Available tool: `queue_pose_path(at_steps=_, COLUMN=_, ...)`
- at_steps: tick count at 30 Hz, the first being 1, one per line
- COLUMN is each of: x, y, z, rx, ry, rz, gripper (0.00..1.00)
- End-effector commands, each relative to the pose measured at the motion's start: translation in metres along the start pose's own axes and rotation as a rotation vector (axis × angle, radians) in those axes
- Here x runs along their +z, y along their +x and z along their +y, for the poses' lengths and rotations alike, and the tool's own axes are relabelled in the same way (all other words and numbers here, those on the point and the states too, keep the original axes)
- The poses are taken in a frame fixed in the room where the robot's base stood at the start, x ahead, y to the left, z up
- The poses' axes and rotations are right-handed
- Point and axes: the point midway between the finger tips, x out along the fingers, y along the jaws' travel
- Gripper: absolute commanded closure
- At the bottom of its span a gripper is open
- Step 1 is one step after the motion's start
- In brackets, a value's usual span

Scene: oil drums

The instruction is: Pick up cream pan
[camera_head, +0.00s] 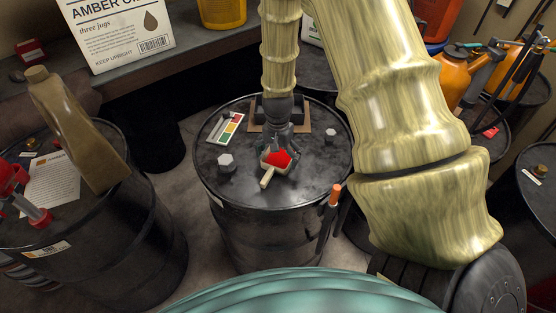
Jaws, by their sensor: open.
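The cream pan (267,180) is small, with a cream handle pointing toward the front left and something red in its bowl. It is on the lid of the black drum (222,175) in the middle of the view. My gripper (281,152) comes down from behind, its dark open fingers at the bowl's far side. Whether the fingers touch the pan cannot be told. The gripper hides part of the bowl's far edge.
On the same lid are a colour-marked card (231,127), a hex bung (226,161) and a smaller one (330,135). A brown board (311,115) lies behind my gripper. An orange-capped tool (334,194) stands at the drum's front right. A drum with a tan jug (75,130) stands left.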

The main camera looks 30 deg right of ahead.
Motion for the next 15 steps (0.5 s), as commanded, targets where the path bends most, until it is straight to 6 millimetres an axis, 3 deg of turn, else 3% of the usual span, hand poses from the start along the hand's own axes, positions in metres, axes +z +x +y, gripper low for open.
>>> queue_pose_path(at_steps=6, x=-0.0001, y=0.0126, z=-0.0003, rx=0.0, ry=0.0, rz=0.0, gripper=0.0)
queue_pose_path(at_steps=14, x=-0.0001, y=0.0141, z=-0.0002, rx=-0.001, ry=0.0, rz=0.0, gripper=0.0)
queue_pose_path(at_steps=15, x=-0.0001, y=0.014, z=-0.0002, rx=-0.001, ry=0.0, rz=0.0, gripper=0.04)
